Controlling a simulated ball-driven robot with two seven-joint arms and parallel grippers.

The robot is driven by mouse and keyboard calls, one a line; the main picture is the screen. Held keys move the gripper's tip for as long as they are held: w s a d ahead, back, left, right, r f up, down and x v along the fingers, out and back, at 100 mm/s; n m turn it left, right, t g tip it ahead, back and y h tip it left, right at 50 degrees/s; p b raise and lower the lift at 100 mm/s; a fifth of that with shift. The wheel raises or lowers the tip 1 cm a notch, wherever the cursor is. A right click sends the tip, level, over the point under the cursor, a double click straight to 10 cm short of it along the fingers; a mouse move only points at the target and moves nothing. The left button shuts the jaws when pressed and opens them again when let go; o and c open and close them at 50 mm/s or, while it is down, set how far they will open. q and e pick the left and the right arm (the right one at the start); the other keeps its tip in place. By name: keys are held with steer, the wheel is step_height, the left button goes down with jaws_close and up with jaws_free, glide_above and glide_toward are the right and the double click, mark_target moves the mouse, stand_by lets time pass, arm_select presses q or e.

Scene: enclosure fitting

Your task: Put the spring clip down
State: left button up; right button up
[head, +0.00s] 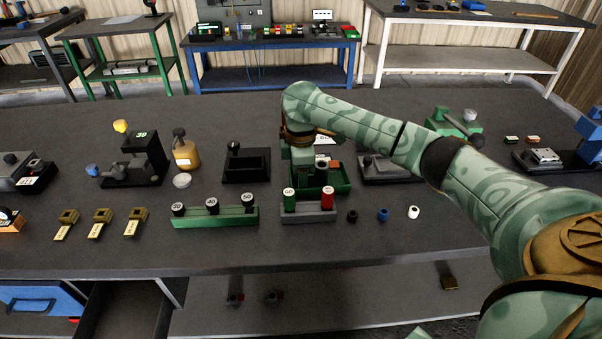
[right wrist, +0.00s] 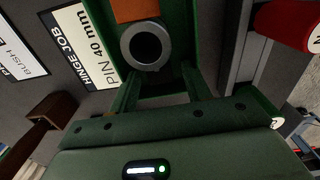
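My right gripper (head: 303,178) points down over a small green tray (head: 341,184) in the middle of the bench. In the right wrist view its two green fingers (right wrist: 158,82) stand apart with no part seen between them. A grey ring-shaped part (right wrist: 146,46) and an orange block (right wrist: 136,10) lie beyond the fingertips, within the green walls. I cannot make out a spring clip for certain in either view. The arm and gripper hide part of the tray. My left gripper is not in view.
In front of the tray is a grey block with a green and a red knob (head: 327,197). A green rack (head: 216,217) with several black-topped pieces stands left of it. Small rings (head: 383,215) lie to the right. The bench's front strip is mostly clear.

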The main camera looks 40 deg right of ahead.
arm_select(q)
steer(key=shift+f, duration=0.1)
arm_select(e)
steer(key=shift+r, duration=0.1)
arm_select(q)
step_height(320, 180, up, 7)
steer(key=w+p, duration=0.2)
steer(key=p, duration=0.5)
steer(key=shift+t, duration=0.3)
arm_select(e)
step_height(320, 180, up, 12)
steer(key=shift+a, duration=0.1)
